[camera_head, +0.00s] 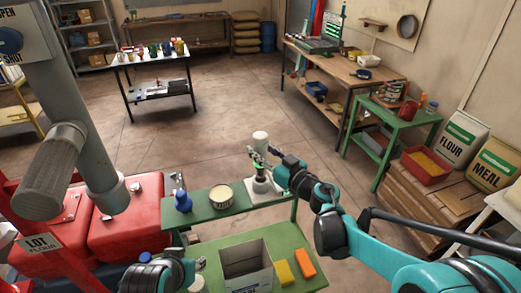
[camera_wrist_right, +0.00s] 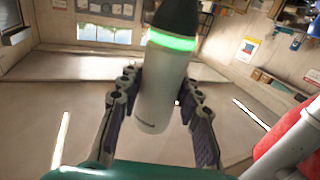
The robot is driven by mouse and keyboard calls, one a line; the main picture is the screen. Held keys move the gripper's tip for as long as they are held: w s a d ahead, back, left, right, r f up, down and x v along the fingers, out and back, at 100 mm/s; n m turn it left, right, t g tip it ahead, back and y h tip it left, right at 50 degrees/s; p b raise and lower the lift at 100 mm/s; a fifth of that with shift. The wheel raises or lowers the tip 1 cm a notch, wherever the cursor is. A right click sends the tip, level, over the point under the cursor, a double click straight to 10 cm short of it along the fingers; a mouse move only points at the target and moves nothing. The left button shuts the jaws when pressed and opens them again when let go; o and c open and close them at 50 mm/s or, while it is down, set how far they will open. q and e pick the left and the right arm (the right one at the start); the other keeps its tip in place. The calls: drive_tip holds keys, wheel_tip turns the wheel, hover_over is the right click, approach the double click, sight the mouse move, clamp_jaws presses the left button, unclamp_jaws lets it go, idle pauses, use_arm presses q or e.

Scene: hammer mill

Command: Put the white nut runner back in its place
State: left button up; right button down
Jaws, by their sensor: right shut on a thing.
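My right gripper (camera_head: 258,154) is shut on the white nut runner (camera_head: 260,139), a pale cylinder with a glowing green ring and a dark end. In the right wrist view the nut runner (camera_wrist_right: 160,92) sits between the two fingers. In the head view its white end points up and its green ring is low, above a white stand (camera_head: 265,189) on the green bench's raised shelf (camera_head: 225,206). I cannot tell whether its dark end touches the stand. My left gripper does not show; only a dark arm part is at the bottom left.
On the shelf stand a blue bottle (camera_head: 183,201) and a round tin (camera_head: 221,195). A grey open box (camera_head: 246,270), a yellow block (camera_head: 284,273) and an orange block (camera_head: 305,263) are nearer. Red machine housings (camera_head: 125,215) stand left. Open floor lies beyond the bench.

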drive_tip(key=shift+f+b, duration=1.5)
drive_tip(key=shift+f, duration=0.3)
drive_tip(key=c, duration=1)
unclamp_jaws()
drive_tip(key=v, duration=1.2)
drive_tip(key=shift+s+r, duration=0.1)
drive_tip(key=p+v, duration=0.1)
drive_tip(key=v, duration=0.6)
wheel_tip(320, 180, up, 10)
drive_tip(key=p, duration=0.9)
